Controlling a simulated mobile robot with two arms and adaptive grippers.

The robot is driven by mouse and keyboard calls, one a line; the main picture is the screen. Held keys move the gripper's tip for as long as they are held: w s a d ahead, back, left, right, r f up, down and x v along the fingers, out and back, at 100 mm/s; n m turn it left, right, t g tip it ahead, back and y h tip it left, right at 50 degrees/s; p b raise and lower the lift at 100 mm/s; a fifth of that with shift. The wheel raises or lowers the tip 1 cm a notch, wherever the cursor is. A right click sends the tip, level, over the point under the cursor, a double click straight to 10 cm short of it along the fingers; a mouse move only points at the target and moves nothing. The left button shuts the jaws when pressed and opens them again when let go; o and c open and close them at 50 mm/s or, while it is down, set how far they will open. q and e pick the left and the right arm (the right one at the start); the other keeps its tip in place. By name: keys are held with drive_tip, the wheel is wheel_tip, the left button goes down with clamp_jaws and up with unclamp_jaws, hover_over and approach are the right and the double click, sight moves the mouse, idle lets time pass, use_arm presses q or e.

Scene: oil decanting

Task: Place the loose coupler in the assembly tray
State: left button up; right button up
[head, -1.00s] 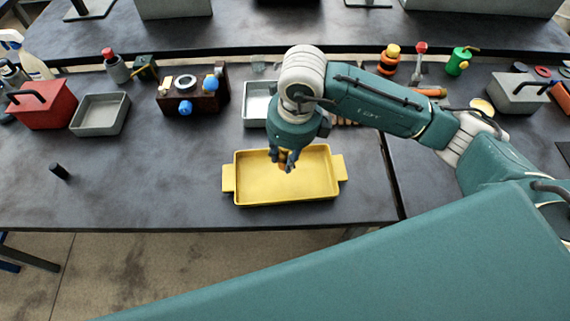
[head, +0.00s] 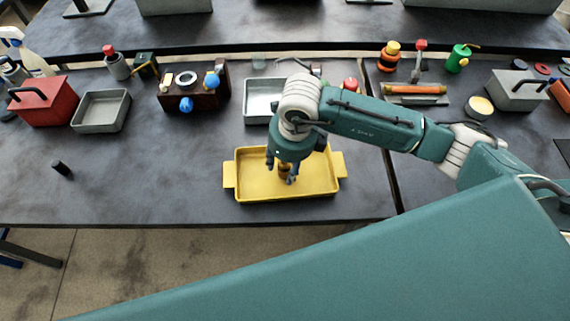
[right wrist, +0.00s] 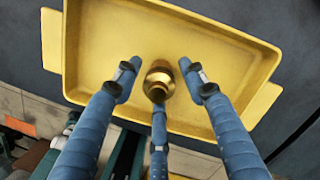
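The yellow tray (head: 318,186) with two side handles lies near the front edge of the table. The brass coupler (right wrist: 158,82) is inside the tray, between my right gripper's fingers; in the head view the coupler (head: 284,172) shows partly behind them. My right gripper (right wrist: 160,66) points down over the tray. Its fingers are spread, with visible gaps between the two upper fingertips and the coupler. The lower finger overlaps the coupler's near side in the wrist view, so contact there is unclear. The coupler appears to stand on the tray floor. My left gripper is out of view.
A grey metal tray (head: 249,103) stands behind the yellow tray. A dark box with blue knobs (head: 207,99), an open grey bin (head: 77,119) and a red toolbox (head: 42,110) stand to the left. A small black cylinder (head: 62,168) is at the front left. The table around it is clear.

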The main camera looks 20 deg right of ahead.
drive_tip(key=shift+r, duration=0.45)
wheel_tip(320, 180, up, 11)
drive_tip(key=s+b, duration=0.1)
drive_tip(key=b, duration=0.2)
drive_tip(key=shift+s+d+r, duration=0.2)
drive_tip(key=shift+s+d, duration=0.05)
drive_tip(key=shift+d, duration=0.15)
drive_tip(key=shift+f, duration=0.1)
